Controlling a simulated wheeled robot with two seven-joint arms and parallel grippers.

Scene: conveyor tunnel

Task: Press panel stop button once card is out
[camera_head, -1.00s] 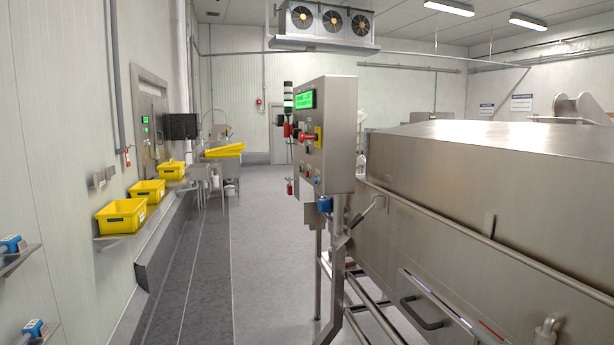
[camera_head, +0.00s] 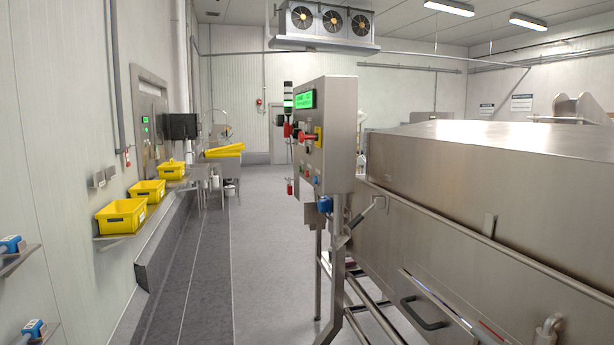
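The control panel (camera_head: 339,140) is a steel box on a stand, seen at a steep angle in the middle of the head view. Its green-lit screen (camera_head: 306,99) is at the top of its face. Below are a red and yellow switch (camera_head: 311,137) and several small coloured buttons (camera_head: 311,175). Which of them is the stop button is too small to tell. I cannot make out a card. Neither of my grippers shows in the view.
The steel tunnel housing (camera_head: 480,195) fills the right side. A blue device (camera_head: 324,204) is under the panel. Yellow bins (camera_head: 122,217) stand on a shelf along the left wall. The grey floor (camera_head: 262,250) between is clear.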

